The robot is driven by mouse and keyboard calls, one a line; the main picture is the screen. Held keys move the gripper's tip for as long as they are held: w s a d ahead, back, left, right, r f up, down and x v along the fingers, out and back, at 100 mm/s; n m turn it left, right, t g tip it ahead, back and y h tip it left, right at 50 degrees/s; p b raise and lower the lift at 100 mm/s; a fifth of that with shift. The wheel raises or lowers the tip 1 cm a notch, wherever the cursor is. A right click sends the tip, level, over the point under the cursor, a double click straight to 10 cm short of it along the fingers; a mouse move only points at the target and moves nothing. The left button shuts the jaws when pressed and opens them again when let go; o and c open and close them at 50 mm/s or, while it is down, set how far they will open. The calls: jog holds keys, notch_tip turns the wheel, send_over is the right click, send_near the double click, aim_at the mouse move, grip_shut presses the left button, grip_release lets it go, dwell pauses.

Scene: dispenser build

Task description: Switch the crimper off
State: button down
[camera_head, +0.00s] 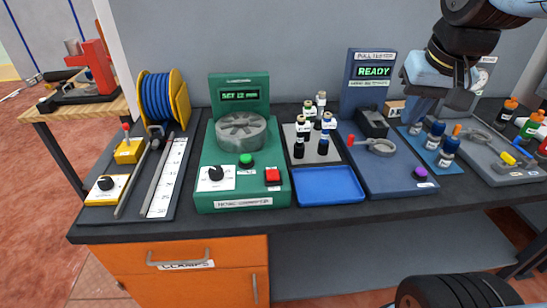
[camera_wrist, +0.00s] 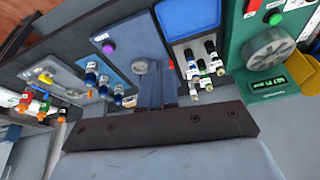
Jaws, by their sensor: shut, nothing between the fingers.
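The crimper is the green machine (camera_head: 242,200) in the middle of the bench. Its raised panel display (camera_head: 239,96) is lit and seems to read "SET 12 mm". A grey ribbed die head (camera_head: 240,133) sits below it. On the front are a black rotary knob (camera_head: 215,173) on a white plate, a green button (camera_head: 246,160) and a red square button (camera_head: 272,176). My gripper (camera_head: 422,108) is shut and empty, well to the right of the crimper, above the blue tester area. In the wrist view its fingers (camera_wrist: 156,92) are together and the crimper (camera_wrist: 236,45) is at right.
A blue tray (camera_head: 330,198) and several small bottles stand right of the crimper. The pull tester (camera_head: 372,72) reads "READY". A cable spool (camera_head: 163,97) and a ruler (camera_head: 166,180) are left. An orange drawer (camera_head: 190,250) is below.

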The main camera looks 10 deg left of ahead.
jog(key=w+a+f+n+g, duration=0.1)
jog(key=w+a+g, duration=0.15)
jog(key=a, duration=0.35)
jog(key=w+a+f+g, duration=0.1)
jog(key=w+a, duration=0.3)
jog(key=a, duration=0.3)
jog(key=n+g, duration=0.1)
jog(key=g, duration=0.2)
send_near(269, 178)
jog(key=shift+h, duration=0.4)
jog(key=x, duration=0.7)
jog(key=shift+s+a, duration=0.1)
jog(key=shift+a, duration=0.15)
